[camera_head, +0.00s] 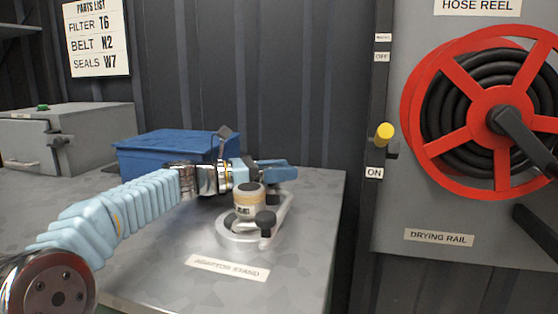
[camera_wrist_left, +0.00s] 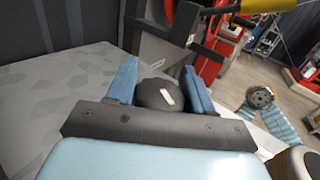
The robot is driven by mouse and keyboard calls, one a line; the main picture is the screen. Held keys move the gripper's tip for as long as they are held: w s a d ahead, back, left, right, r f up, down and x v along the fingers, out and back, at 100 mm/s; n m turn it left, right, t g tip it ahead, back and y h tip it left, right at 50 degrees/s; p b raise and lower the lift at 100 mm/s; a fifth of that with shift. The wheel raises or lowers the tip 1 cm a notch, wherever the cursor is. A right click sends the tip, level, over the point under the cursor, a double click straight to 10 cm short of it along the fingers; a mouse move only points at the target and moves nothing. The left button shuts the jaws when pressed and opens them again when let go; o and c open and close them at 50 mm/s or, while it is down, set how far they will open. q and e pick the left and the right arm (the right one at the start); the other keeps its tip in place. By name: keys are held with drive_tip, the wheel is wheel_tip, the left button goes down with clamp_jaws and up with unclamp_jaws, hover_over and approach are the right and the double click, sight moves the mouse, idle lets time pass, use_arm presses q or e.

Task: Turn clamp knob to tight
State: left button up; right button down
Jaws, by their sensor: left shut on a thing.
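The dark clamp knob (camera_wrist_left: 155,92), with a white mark on its face, sits between the two blue fingers of my left gripper (camera_wrist_left: 162,88) in the left wrist view. The gripper is shut on it. In the head view my left gripper (camera_head: 277,170) reaches in from the left, just behind the adaptor stand (camera_head: 240,241). The held knob is mostly hidden there. A beige-topped cylinder (camera_head: 249,196) stands upright on the stand, with a dark rounded part (camera_head: 265,218) at its front. I cannot read whether the clamp is tight. My right gripper is not in view.
A blue box (camera_head: 165,157) stands behind my left forearm, and a grey case (camera_head: 85,142) is at the far left. The bench front (camera_head: 290,285) is clear. To the right are a yellow-ended lever (camera_head: 384,134) and a red hose reel (camera_head: 440,165).

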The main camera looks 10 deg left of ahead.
use_arm(q)
drive_tip(key=o, duration=1)
drive_tip(key=shift+r, duration=0.1)
drive_tip(key=shift+r, duration=0.35)
wheel_tip(320, 180, up, 3)
drive_tip(key=shift+s+p, duration=0.15)
drive_tip(key=shift+p, duration=0.4)
drive_tip(key=s+d+r, duration=0.3)
drive_tip(key=s+r, duration=0.6)
drive_tip(key=s, duration=0.4)
drive_tip(key=shift+s+d, duration=0.15)
drive_tip(key=shift+d, duration=0.15)
